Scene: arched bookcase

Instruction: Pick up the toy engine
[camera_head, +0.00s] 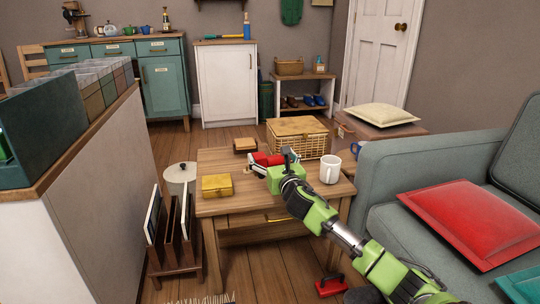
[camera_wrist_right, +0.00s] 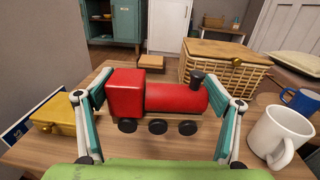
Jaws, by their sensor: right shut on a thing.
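The toy engine (camera_wrist_right: 172,97) is red with a boxy cab, a round boiler, a dark chimney and black wheels. In the right wrist view it sits lengthwise between the two fingers of my right gripper (camera_wrist_right: 160,115), which is shut on it at both ends. In the head view the engine (camera_head: 268,159) is a small red patch over the wooden table (camera_head: 240,202), mostly hidden by my green right gripper (camera_head: 272,168). I cannot tell whether its wheels touch the table top. My left gripper is not in view.
On the table are a wicker basket (camera_head: 297,137) behind the engine, a white mug (camera_head: 330,169) to the right, a yellow box (camera_head: 217,186) to the left and a small brown box (camera_head: 244,145). A grey sofa (camera_head: 400,165) stands at the right.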

